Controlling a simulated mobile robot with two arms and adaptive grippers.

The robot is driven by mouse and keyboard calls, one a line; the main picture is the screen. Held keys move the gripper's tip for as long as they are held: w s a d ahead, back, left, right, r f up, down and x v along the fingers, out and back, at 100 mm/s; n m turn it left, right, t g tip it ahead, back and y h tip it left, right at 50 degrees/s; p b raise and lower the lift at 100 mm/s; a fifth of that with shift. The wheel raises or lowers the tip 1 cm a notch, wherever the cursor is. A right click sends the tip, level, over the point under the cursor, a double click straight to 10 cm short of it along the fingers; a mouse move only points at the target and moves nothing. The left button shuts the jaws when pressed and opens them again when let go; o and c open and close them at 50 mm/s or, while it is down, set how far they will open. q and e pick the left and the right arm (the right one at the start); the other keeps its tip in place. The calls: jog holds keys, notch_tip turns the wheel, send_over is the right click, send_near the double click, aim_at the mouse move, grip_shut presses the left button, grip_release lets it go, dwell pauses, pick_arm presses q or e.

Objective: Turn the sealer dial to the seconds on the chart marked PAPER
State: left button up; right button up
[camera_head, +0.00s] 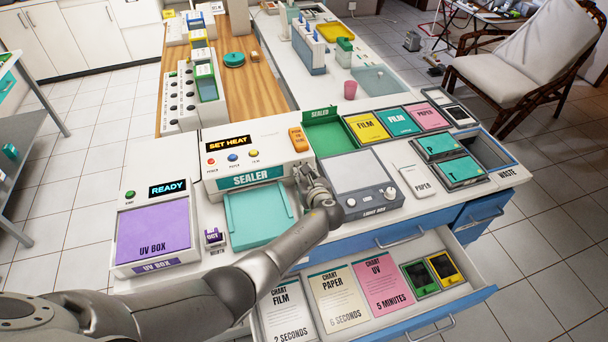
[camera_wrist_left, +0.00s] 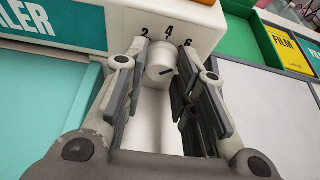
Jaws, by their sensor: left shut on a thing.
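The white sealer (camera_head: 258,152) shows SET HEAT on its display. Its white round dial (camera_wrist_left: 160,62) sits at the right of the front face, below the numbers 2, 4 and 6 (camera_wrist_left: 168,32). A short dark mark on the dial slants up to the right, roughly toward the 6. My left gripper (camera_head: 306,172) is at the dial, its fingers shut on either side of it; in the head view it hides the dial. The chart marked PAPER (camera_head: 338,290) lies in the open drawer and reads 6 SECONDS. My right gripper is in neither view.
The drawer (camera_head: 468,297) also holds the FILM chart (camera_head: 286,308), reading 2 seconds, and the UV chart (camera_head: 383,282), reading 5 minutes. A light box (camera_head: 362,187) stands close right of my gripper. A teal tray (camera_head: 260,214) and the UV box (camera_head: 155,232) are left.

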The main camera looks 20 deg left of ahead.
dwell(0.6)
pick_arm(q)
jog(key=o, duration=1)
jog(key=shift+v, duration=6)
jog(key=shift+w+d, duration=0.1)
